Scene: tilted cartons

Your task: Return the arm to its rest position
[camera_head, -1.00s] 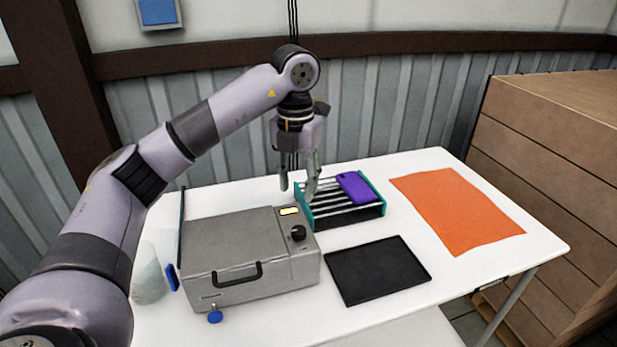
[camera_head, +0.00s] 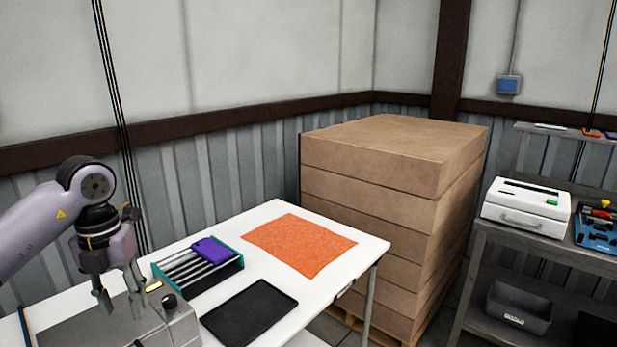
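My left arm comes in from the left edge. Its gripper (camera_head: 121,301) points down above the grey metal box (camera_head: 150,325), with its two fingers apart and nothing between them. The fingers overlap the box in this view, so I cannot tell the exact height above it. My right gripper is not in view.
On the white table (camera_head: 280,326) are a teal-ended rack (camera_head: 226,273) with a purple phone-like item (camera_head: 210,249), a black tray (camera_head: 249,313) and an orange cloth (camera_head: 299,244). Stacked cartons (camera_head: 372,190) stand behind right. A metal shelf (camera_head: 470,262) holds a white case (camera_head: 526,208).

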